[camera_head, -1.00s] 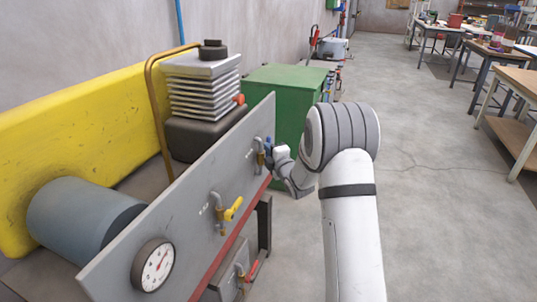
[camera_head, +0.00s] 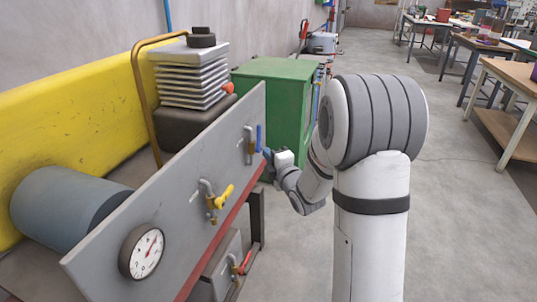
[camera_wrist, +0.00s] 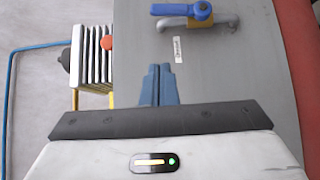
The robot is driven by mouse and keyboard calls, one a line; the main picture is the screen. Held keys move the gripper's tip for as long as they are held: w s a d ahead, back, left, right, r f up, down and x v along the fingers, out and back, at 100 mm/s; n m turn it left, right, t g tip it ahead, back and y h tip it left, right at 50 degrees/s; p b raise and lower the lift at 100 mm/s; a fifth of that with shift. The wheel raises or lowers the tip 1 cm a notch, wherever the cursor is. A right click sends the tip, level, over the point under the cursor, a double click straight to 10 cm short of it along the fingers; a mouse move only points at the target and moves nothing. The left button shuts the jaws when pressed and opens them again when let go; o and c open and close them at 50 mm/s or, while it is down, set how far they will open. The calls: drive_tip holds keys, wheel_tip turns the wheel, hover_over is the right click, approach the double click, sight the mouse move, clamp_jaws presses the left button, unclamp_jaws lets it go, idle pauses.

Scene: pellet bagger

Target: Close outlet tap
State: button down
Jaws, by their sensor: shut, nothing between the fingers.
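The grey panel (camera_head: 205,165) carries taps with coloured levers. A blue-lever tap (camera_head: 258,138) is at its far end, its lever standing upright in the head view. In the wrist view the blue lever (camera_wrist: 185,12) lies across the top, with a small label beside the tap that is too small to read surely. My gripper (camera_head: 267,153) is just to the right of and below the blue lever. In the wrist view its blue fingers (camera_wrist: 159,72) are together and empty, apart from the lever.
A yellow-lever tap (camera_head: 220,197) and a round gauge (camera_head: 142,251) are nearer on the panel. A red-lever tap (camera_head: 243,263) is below. A green cabinet (camera_head: 270,95) stands behind the panel. Open floor (camera_head: 455,210) lies to the right.

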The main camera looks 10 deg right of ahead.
drive_tip(key=f+b, duration=0.1)
drive_tip(key=b, duration=0.3)
drive_tip(key=g+b, duration=0.1)
drive_tip(key=b, duration=0.5)
approach(259, 138)
drive_tip(key=w+a, duration=0.2)
drive_tip(key=a, duration=0.3)
drive_tip(key=shift+m, duration=0.4)
drive_tip(key=w, duration=0.1)
drive_tip(key=w+d, duration=0.2)
drive_tip(key=shift+w+r+b, duration=0.25)
drive_tip(key=shift+r+b, duration=0.1)
drive_tip(key=shift+w+d, duration=0.15)
drive_tip(key=shift+w, duration=0.25)
